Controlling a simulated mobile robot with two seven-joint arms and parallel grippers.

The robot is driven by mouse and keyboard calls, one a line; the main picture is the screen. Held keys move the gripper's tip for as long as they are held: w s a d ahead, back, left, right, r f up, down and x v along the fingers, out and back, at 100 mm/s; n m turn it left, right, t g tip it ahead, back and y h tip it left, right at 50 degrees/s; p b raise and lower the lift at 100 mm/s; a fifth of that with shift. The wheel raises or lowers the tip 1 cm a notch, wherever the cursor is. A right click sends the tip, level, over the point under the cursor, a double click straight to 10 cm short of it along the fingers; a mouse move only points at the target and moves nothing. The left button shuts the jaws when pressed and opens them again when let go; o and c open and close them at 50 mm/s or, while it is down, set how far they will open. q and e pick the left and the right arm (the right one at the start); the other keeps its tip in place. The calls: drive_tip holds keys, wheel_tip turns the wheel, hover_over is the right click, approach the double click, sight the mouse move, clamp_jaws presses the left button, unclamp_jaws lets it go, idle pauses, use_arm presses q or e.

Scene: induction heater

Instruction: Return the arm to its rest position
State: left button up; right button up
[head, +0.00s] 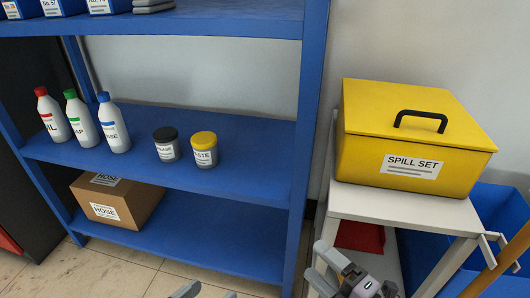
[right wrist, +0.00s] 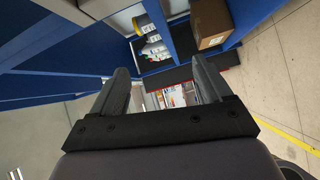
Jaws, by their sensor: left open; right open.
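My right gripper (head: 322,265) is at the bottom of the head view, in front of the white cart, with its fingers apart. In the right wrist view the same gripper (right wrist: 161,85) shows two spread grey fingers with nothing between them. My left gripper (head: 208,293) shows only as fingertips at the bottom edge of the head view. The tips are apart, and the rest of it is out of the picture. Neither gripper is seen touching anything.
A blue shelf (head: 240,168) holds several bottles and two jars, with a cardboard box (head: 138,208) below. A yellow spill-set box (head: 372,150) stands on the white cart (head: 385,205). A blue bin (head: 503,208) is at right. Tiled floor (head: 110,270) shows at lower left.

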drive_tip(key=s+m+g+h, duration=0.2)
drive_tip(key=s+m+h, duration=0.35)
drive_tip(key=m, duration=1.55)
use_arm(q)
drive_tip(key=s+a+r+y+p, duration=0.1)
drive_tip(key=a+r+p, duration=0.2)
drive_tip(key=p, duration=0.7)
drive_tip(key=s+a+r+g+y+p, duration=0.1)
drive_tip(key=s+a+r+y+p, duration=0.1)
drive_tip(key=r+p, duration=0.5)
drive_tip(key=s+a+r+y+p, duration=0.1)
drive_tip(key=a+r+p, duration=0.4)
drive_tip(key=p, duration=0.8)
drive_tip(key=shift+s+r+y+p, duration=0.2)
drive_tip(key=shift+s+y+p, duration=0.1)
drive_tip(key=shift+s+p, duration=0.1)
use_arm(e)
drive_tip(key=s+d+r+h, duration=0.1)
drive_tip(key=s+d+r, duration=0.2)
drive_tip(key=r, duration=0.5)
drive_tip(key=s+d+r+g+h, duration=0.1)
drive_tip(key=s+d+r+h, duration=0.1)
drive_tip(key=d+r, duration=0.4)
wheel_tip(320, 180, up, 2)
drive_tip(key=shift+s+r, duration=0.15)
drive_tip(key=shift+s, duration=0.3)
drive_tip(key=shift+h, duration=0.25)
